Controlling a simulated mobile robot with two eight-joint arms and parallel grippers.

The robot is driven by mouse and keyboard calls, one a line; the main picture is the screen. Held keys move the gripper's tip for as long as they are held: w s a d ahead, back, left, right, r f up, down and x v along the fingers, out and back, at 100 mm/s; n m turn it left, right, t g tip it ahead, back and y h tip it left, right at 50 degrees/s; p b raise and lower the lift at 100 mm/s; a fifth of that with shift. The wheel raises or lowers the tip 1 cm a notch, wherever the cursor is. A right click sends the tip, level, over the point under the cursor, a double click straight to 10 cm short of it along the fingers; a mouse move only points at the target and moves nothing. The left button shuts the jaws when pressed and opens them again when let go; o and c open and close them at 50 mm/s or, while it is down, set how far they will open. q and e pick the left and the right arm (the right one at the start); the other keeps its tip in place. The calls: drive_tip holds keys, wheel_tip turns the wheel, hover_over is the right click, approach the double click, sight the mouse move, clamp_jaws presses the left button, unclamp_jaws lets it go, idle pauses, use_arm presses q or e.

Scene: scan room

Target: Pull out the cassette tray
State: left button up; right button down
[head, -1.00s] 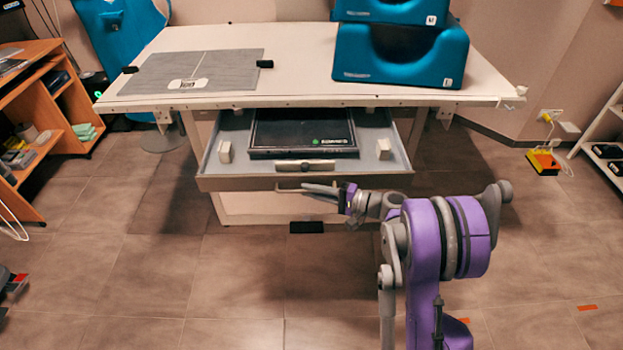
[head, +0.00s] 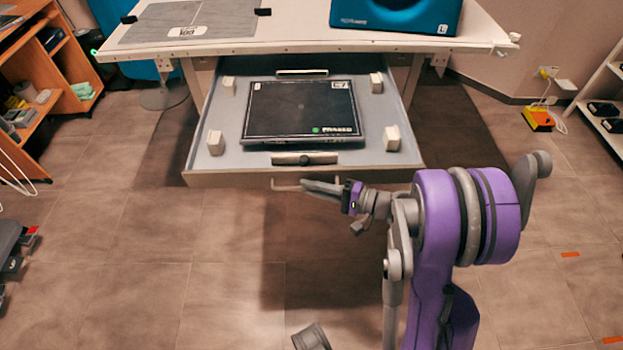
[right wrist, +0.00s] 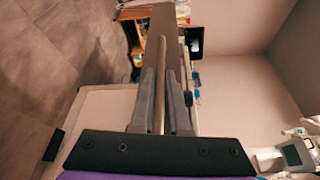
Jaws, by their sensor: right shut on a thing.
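The cassette tray (head: 230,180) is a wide grey drawer under the table, pulled far out toward me in the head view. A black flat cassette (head: 300,110) lies in it between several white blocks. A thin bar handle (head: 283,188) is on the tray's front. My right gripper (head: 308,187) is at this handle, in front of the tray. In the right wrist view its fingers (right wrist: 163,105) are shut on the handle bar (right wrist: 161,75), which runs between them. My left gripper is not in view.
A wooden shelf (head: 35,95) is at the left, a white shelf (head: 600,110) at the right. Floor in front is clear.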

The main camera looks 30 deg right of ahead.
drive_tip(key=shift+s, duration=0.1)
idle(0.3)
drive_tip(key=c, duration=0.9)
unclamp_jaws()
drive_tip(key=shift+d, duration=0.1)
drive_tip(key=f+v, duration=0.1)
drive_tip(key=v, duration=0.9)
drive_tip(key=shift+s+r+p, duration=0.3)
drive_tip(key=shift+r+p, duration=0.1)
drive_tip(key=shift+r, duration=0.15)
drive_tip(key=shift+d, duration=0.1)
